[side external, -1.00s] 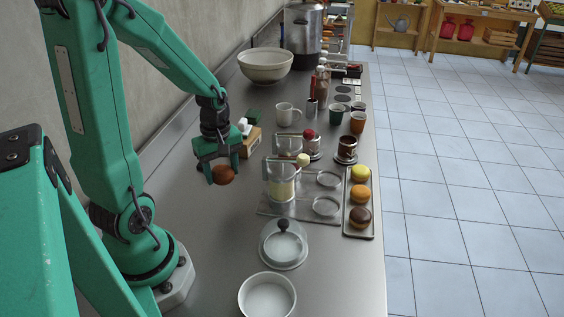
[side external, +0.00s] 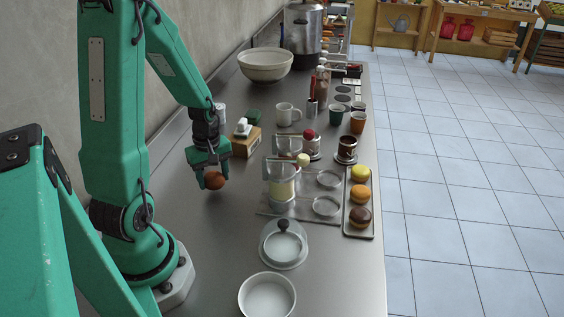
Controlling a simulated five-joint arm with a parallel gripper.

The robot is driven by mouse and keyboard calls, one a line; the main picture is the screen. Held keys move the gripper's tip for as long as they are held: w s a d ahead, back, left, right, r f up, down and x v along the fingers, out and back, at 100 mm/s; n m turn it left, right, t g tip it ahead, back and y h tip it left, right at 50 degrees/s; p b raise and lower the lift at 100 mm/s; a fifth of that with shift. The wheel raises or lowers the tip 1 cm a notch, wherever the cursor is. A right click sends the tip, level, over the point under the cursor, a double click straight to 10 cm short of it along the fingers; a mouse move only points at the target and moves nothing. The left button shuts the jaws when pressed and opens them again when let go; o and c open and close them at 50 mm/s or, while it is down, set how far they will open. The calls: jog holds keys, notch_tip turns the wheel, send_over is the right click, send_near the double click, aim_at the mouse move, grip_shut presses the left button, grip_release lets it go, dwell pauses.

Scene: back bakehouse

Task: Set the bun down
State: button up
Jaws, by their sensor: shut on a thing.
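The bun (side external: 214,180) is a small round brown bun. My gripper (side external: 211,176) is shut on it and points down over the left part of the steel counter (side external: 180,240). The bun looks to be at or just above the counter top; I cannot tell whether it touches. Part of the bun is hidden by the green fingers.
A wooden box (side external: 246,143) stands just behind my gripper. A glass lid (side external: 283,246) and a white bowl (side external: 267,296) lie nearer. The counter around the bun is clear.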

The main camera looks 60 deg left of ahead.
aim_at(213, 175)
jog(key=shift+f, duration=0.9)
jog(key=shift+f, duration=0.15)
jog(key=o, duration=1)
jog(key=shift+r, duration=6.15)
